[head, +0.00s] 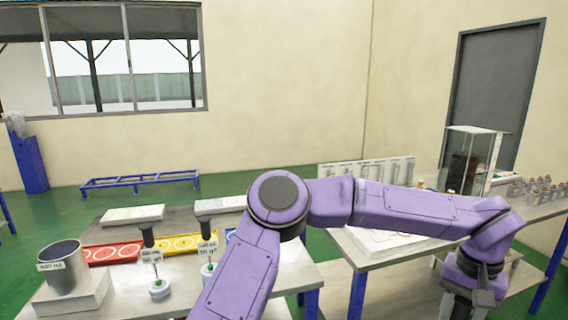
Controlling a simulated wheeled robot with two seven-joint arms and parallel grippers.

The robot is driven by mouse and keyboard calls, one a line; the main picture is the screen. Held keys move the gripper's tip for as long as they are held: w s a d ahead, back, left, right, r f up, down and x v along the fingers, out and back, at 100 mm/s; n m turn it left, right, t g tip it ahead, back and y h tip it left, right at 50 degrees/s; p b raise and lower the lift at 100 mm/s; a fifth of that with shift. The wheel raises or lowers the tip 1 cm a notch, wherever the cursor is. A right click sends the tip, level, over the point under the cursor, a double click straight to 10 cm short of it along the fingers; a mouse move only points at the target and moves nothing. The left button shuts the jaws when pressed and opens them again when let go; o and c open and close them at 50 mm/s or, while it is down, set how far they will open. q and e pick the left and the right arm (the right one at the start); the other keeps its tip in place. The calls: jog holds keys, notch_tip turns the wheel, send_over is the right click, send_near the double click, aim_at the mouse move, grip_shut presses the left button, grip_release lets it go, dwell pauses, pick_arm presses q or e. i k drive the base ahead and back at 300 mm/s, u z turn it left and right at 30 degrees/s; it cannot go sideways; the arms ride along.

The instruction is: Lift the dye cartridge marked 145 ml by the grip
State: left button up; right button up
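The print is too small to tell which reads 145 ml. My purple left arm rises from the bottom, left of centre, and reaches across to the right. Its gripper (468,300) points down at the lower right, far from both items and beside the right table. Its fingers are dark and partly cut off, so their opening is unclear. My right gripper does not show.
A labelled metal pot (66,271) stands on a block at the left. The right table (395,262) holds a glass case (470,160) and several small bottles.

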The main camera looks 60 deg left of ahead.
aim_at(207, 247)
jog(key=z, duration=0.55)
jog(key=k, duration=1.35)
jog(key=u, duration=2.05)
